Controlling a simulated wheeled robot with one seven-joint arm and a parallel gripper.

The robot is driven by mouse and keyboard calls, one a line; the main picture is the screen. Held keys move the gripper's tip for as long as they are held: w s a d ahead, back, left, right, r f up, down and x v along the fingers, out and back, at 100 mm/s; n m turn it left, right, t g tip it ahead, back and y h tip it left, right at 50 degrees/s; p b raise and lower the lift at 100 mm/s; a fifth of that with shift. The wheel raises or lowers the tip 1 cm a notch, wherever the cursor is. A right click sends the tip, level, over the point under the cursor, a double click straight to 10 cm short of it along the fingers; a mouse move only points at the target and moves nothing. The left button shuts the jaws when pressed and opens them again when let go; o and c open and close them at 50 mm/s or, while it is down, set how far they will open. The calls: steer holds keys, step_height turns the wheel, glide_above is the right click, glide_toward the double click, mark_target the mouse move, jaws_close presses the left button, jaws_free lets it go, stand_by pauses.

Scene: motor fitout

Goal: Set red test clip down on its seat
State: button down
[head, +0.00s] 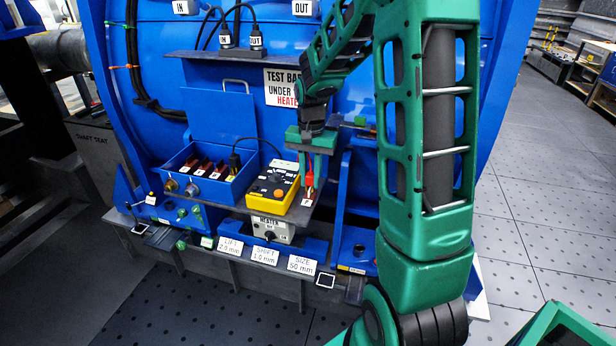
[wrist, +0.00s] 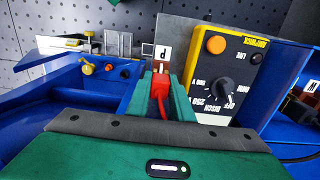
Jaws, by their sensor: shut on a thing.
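The red test clip (head: 310,179) is between the fingers of my gripper (head: 308,184), which points down at the right end of the grey shelf. In the wrist view the red clip (wrist: 160,96) sits between the green fingers of my gripper (wrist: 163,78), with a red lead curving off it. Just beyond the clip is a small post with a white letter tag (wrist: 163,52); the tag (head: 307,202) also shows in the head view below the clip. I cannot tell whether the clip touches this post, as the fingers hide its tip.
A yellow meter (head: 272,190) with a dial stands close left of my gripper. Left of it is a blue open box (head: 209,173) with several tagged clips or terminals. The heater box (head: 270,228) and white label cards (head: 264,255) are below. A blue bracket (head: 345,205) stands at right.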

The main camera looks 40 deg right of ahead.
mark_target(310, 172)
steer(key=shift+f, duration=0.65)
steer(key=c, duration=1.5)
jaws_free()
step_height(310, 172, up, 11)
steer(key=shift+f, duration=0.1)
